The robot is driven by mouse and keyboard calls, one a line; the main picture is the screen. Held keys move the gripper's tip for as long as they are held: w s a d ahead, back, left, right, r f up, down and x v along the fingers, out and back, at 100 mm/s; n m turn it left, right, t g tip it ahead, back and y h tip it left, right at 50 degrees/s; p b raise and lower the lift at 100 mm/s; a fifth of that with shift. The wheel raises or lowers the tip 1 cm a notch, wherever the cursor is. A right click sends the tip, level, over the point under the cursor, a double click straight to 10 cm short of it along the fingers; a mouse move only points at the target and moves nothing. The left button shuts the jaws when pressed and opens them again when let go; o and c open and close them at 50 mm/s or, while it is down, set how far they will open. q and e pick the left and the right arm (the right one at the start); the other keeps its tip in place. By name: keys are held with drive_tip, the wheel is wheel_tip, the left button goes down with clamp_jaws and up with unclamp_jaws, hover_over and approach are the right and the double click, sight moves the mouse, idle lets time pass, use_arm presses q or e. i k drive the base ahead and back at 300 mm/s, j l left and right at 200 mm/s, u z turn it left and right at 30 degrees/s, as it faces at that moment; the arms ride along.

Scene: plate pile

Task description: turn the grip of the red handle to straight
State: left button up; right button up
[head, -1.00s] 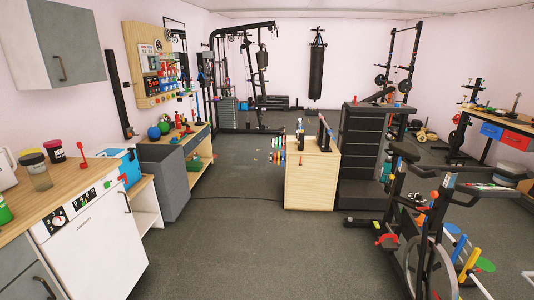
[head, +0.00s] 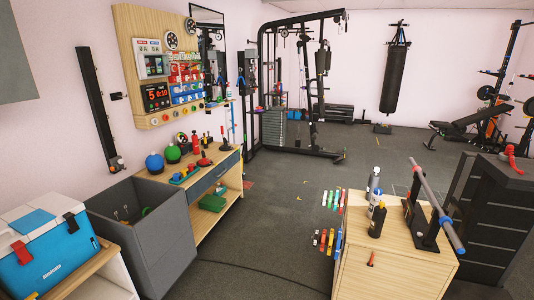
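Several red parts show in the head view, and I cannot tell for sure which is the red handle. A small red handle-like piece (head: 371,259) is on the light wooden cabinet (head: 400,268) at the lower right, and it looks tilted. A red piece with a dark base (head: 204,147) stands on the wooden bench (head: 228,161) at the left. Another red, bent piece (head: 512,155) sits on top of the black drawer unit (head: 480,215) at the right edge. Neither of my grippers is in view.
A blue-and-white cooler (head: 50,255) and a grey bin (head: 155,240) stand at the lower left. Bottles (head: 377,218) and a bar on a black stand (head: 425,225) are on the wooden cabinet. Grey floor between bench and cabinet is clear, except for a thin cable (head: 250,270).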

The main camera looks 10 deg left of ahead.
sight(204, 157)
drive_tip(key=i+j+u, duration=0.3)
drive_tip(key=i, duration=0.95)
drive_tip(key=i+l+u, duration=0.1)
drive_tip(key=i+u, duration=0.2)
drive_tip(key=i, duration=0.95)
